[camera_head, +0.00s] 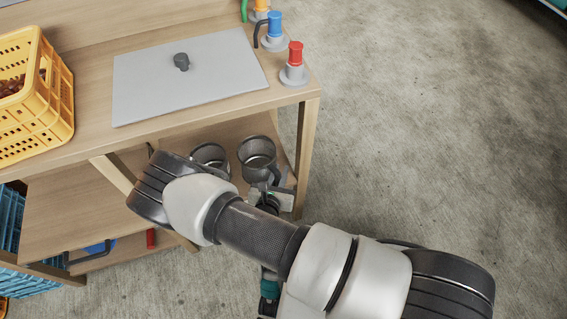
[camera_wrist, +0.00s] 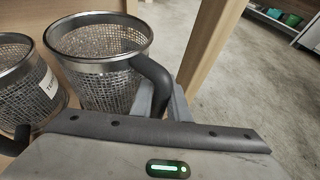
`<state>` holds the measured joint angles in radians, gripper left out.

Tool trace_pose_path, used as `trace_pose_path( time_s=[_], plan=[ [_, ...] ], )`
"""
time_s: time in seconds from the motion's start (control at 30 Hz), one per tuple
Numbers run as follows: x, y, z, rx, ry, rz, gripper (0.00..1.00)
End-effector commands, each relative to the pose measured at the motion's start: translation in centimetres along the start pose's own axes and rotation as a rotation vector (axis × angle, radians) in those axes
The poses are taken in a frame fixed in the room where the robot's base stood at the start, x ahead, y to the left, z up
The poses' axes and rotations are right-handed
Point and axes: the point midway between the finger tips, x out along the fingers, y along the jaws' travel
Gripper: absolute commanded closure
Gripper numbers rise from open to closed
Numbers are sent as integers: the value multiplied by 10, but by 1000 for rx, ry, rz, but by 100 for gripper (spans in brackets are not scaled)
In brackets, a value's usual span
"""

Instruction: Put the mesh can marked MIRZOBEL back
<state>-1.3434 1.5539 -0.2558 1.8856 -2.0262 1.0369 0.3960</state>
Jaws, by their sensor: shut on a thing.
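A mesh can (camera_wrist: 97,62) with a steel rim and a black handle is in the wrist view, on or just over the lower shelf. My gripper (camera_wrist: 160,98) is shut on its black handle. The same can (camera_head: 256,152) shows in the head view at the right end of the lower shelf. No label shows on this can. A second mesh can (camera_wrist: 22,82) stands close beside it on the left, with a white label that is only partly readable. It also shows in the head view (camera_head: 211,155), partly behind my arm.
The wooden shelf post (camera_head: 306,150) stands just right of the held can. The table top (camera_head: 88,134) above holds a grey lidded panel (camera_head: 187,77), a yellow crate (camera_head: 62,92) and a red-topped item (camera_head: 294,62). The concrete floor to the right is clear.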

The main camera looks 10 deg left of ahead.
Motion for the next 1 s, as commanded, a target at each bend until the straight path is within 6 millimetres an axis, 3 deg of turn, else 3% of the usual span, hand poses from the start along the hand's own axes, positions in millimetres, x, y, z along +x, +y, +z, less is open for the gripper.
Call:
trace_pose_path(
  time_s=[0.13,0.47,0.67,1.0],
  plan=[
    [30,-1,12,2,-2,-1,100],
    [56,-1,23,1,-2,-1,100],
    [70,0,-8,-2,-1,0,100],
    [70,0,-10,1,-1,-1,100]
  ],
)
